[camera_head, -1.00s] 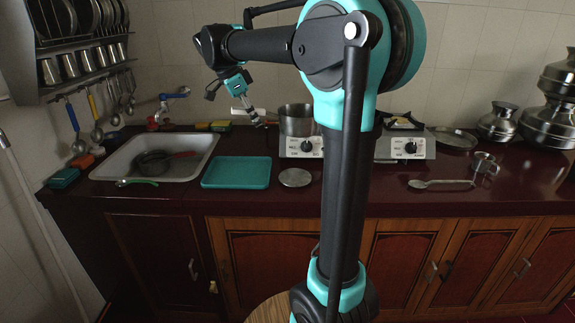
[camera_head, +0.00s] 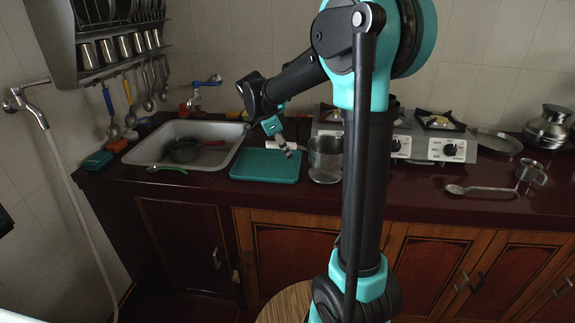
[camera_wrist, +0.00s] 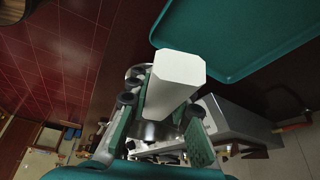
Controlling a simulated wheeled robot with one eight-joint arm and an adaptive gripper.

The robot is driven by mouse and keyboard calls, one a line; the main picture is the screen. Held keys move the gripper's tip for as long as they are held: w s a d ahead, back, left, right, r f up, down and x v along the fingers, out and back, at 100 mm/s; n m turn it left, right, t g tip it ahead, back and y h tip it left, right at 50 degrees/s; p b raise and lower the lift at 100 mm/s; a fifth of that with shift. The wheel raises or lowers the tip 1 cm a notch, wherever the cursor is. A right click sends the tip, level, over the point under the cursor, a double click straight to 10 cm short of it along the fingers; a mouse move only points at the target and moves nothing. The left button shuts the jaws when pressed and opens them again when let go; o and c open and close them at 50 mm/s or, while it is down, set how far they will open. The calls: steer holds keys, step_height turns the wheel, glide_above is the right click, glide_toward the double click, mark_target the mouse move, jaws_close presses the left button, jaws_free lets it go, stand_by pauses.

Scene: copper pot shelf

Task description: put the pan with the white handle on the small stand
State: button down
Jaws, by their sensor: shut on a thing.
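The pan (camera_head: 325,154) is a silvery metal pot. In the head view it is right of the teal tray, low over the counter. Its white handle (camera_wrist: 175,82) is large in the wrist view, between the fingers of my gripper (camera_wrist: 170,118). My gripper (camera_head: 287,149) is shut on this handle, left of the pan. The small stand, a flat round disc in the earlier head view, is covered by the pan at that spot. I cannot tell whether the pan touches it.
The teal tray (camera_head: 265,166) lies left of the pan. The sink (camera_head: 212,131) with a dark pan (camera_head: 184,150) is further left. The stove (camera_head: 450,145) stands behind and right. A ladle (camera_head: 480,189) and a metal cup (camera_head: 531,172) lie to the right.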

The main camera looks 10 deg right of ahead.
mark_target(275, 143)
steer(key=shift+f, duration=2.35)
steer(key=c, duration=1.4)
jaws_free()
steer(key=shift+o, duration=0.2)
steer(key=v, duration=1.2)
